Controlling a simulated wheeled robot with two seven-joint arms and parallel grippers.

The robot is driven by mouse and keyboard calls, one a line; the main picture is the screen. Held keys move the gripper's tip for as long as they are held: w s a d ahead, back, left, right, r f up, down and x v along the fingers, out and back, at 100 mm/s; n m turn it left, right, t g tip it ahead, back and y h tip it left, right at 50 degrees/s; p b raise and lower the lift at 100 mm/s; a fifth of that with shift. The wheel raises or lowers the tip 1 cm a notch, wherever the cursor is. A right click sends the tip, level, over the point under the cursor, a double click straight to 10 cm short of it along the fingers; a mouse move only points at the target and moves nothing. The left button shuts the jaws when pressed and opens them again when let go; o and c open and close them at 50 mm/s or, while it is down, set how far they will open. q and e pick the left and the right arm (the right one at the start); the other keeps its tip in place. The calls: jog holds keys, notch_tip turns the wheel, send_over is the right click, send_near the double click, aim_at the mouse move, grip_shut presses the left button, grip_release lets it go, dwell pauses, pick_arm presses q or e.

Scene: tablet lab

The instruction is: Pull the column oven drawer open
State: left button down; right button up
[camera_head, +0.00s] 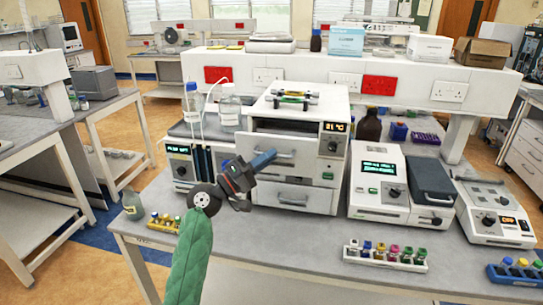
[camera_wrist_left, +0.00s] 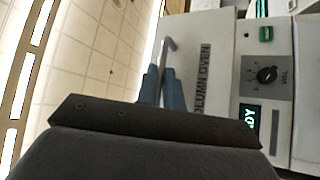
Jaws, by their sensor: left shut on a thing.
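The column oven is the white box (camera_head: 337,165) in the middle of the bench, with a lit temperature display. Its upper drawer front (camera_head: 305,147) has a bar handle, and a dark gap shows above this front. In the wrist view the drawer front (camera_wrist_left: 208,40) carries the label COLUMN OVEN, and its handle (camera_wrist_left: 168,46) rises from between my fingers. My left gripper (camera_head: 268,158) is at the left part of the handle. Its blue fingers (camera_wrist_left: 162,85) are closed around the bar. The fingers cover part of the handle. My right gripper is in neither view.
A lower front (camera_head: 292,197) with its own handle sits beneath. Bottles (camera_head: 193,100) stand at the left, and another instrument (camera_head: 378,190) is close on the right. A vial rack (camera_head: 385,260) lies near the bench's front. Bare bench (camera_head: 290,240) lies before the oven.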

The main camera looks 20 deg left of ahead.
pick_arm(q)
jog(key=shift+s+d+f, duration=0.1)
jog(key=shift+s, duration=0.8)
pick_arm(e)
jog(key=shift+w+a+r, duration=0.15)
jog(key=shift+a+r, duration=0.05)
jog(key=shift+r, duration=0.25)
pick_arm(q)
jog(key=c, duration=1.5)
grip_release()
